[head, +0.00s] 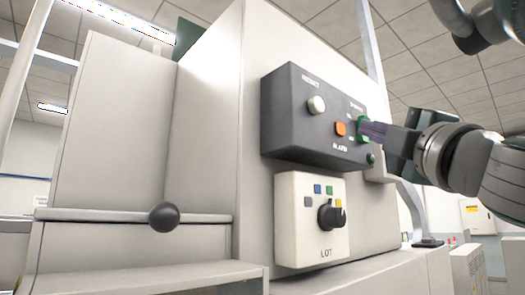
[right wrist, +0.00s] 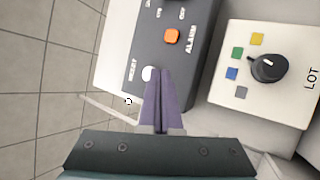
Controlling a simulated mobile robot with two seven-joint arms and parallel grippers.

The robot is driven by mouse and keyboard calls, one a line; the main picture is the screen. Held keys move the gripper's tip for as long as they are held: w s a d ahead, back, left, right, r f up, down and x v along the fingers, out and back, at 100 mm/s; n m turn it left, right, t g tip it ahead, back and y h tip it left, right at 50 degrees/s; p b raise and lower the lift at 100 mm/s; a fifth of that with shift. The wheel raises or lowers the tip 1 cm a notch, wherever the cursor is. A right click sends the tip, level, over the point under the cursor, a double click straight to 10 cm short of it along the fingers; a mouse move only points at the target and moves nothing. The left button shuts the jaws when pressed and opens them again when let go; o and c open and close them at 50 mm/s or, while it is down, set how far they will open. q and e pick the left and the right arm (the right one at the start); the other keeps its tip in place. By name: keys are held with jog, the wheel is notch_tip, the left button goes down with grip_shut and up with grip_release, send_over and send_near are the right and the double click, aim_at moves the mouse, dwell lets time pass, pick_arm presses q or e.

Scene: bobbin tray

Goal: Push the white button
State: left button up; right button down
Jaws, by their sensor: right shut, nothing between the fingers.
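The white button (head: 317,104) is a round knob at the upper left of a dark grey panel (head: 300,135) on the machine's front. My right gripper (head: 364,131) comes in from the right with its purple fingers shut and empty, overlapping the panel's right part in the head view. In the right wrist view, the fingertips (right wrist: 159,72) appear right beside the white button (right wrist: 149,73) and cover part of its edge. Whether they touch it cannot be told. My left gripper is not in view.
An orange button (head: 340,128) sits right of the white one, and green parts (head: 371,158) are at the panel's right edge. Below is a white LOT box (head: 300,228) with a black knob (head: 331,215) and coloured squares. A black ball (head: 163,217) is at the lower left.

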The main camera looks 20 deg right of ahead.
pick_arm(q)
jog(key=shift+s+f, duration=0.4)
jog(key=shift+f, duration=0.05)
pick_arm(e)
jog(key=s+d+r+n+t+y, duration=0.1)
jog(key=s+r+n+t+y, duration=0.1)
jog(key=r+n, duration=0.3)
notch_tip(320, 180, up, 2)
jog(key=shift+s+y, duration=0.3)
jog(key=shift+s, duration=0.35)
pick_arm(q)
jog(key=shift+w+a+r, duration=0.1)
pick_arm(e)
jog(key=shift+w, duration=0.15)
